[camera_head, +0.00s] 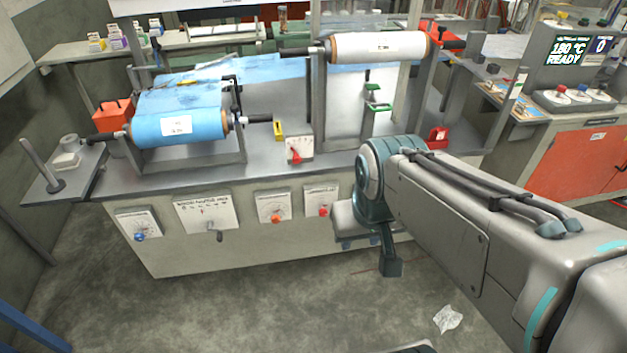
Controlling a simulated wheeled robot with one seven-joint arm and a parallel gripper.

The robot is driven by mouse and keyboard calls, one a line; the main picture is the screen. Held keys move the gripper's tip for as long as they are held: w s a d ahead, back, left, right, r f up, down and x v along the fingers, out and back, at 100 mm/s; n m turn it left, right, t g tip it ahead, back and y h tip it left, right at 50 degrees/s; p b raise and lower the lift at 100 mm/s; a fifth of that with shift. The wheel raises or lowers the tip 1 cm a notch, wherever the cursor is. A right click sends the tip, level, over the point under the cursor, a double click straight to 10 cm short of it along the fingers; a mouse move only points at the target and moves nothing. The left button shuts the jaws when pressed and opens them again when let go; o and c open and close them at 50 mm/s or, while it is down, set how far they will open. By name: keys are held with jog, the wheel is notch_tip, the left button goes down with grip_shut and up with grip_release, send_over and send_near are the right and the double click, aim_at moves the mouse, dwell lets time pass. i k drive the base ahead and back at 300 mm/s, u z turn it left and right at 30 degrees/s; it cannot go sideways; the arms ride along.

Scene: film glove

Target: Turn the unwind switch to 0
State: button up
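Four dial panels sit on the machine's front face: one with a blue knob (139,237), a wider plate with a grey lever (219,236), one with an orange knob (276,218) and one with a red knob (323,211). A white box with a red pointer (296,155) stands on the worktop. The labels are too small to read, so I cannot tell which is the unwind switch or its setting. My gripper (362,243) hangs right of the red knob's panel, seemingly in front of the machine. Its fingers are partly hidden by my wrist.
A blue film roll (180,128) and a white roll (380,47) are mounted above the worktop (262,163). An orange cabinet (580,165) with a display reading 180 °C READY stands at right. Crumpled paper (448,319) lies on the otherwise mostly clear floor.

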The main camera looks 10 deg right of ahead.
aim_at(323, 213)
jog(key=k, duration=1.1)
jog(key=z, duration=1.05)
jog(key=i, duration=1.6)
jog(key=u, duration=0.9)
jog(key=i, duration=0.25)
jog(key=u, duration=0.2)
